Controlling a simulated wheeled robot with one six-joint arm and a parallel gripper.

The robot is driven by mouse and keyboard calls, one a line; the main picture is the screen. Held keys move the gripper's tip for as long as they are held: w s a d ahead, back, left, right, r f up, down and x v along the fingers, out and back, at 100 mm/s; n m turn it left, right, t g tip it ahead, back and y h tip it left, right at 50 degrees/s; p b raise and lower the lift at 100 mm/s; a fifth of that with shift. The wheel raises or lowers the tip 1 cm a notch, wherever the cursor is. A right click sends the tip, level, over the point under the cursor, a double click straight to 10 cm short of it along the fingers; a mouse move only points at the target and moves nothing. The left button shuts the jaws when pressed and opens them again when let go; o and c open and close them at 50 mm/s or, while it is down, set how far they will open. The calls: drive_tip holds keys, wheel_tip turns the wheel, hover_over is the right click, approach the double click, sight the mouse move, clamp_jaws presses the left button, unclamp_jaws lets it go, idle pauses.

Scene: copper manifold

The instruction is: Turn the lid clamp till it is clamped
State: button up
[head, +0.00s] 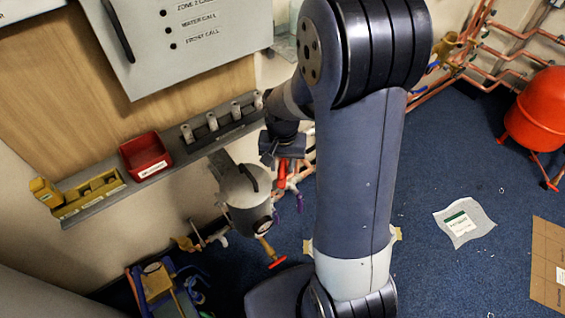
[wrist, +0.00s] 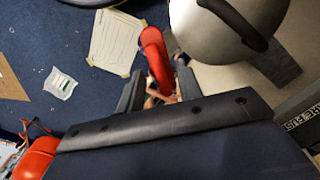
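A grey canister (head: 246,200) with a domed lid and a black handle is mounted by the wall; the lid (wrist: 225,25) fills the upper right of the wrist view. The lid clamp appears to be the red lever (head: 282,174) at the canister's right side. The red lever (wrist: 156,55) also shows in the wrist view, reaching down between my fingers. My gripper (head: 283,152) is beside the canister lid. Its fingers (wrist: 160,90) stand apart around the lever, with narrow gaps on both sides. The lever's lower end is partly hidden.
A shelf (head: 175,170) beside the canister holds a red bin (head: 146,156), yellow holders (head: 88,196) and several grey fittings. A grey panel (head: 185,40) hangs above. A red tank (head: 540,110) stands at far right.

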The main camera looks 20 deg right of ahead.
clamp_jaws()
drive_tip(key=shift+m, duration=0.4)
drive_tip(key=m, duration=0.3)
drive_tip(key=shift+m+p, duration=0.4)
drive_tip(key=m, duration=0.4)
drive_tip(key=shift+m, duration=0.4)
unclamp_jaws()
idle(0.3)
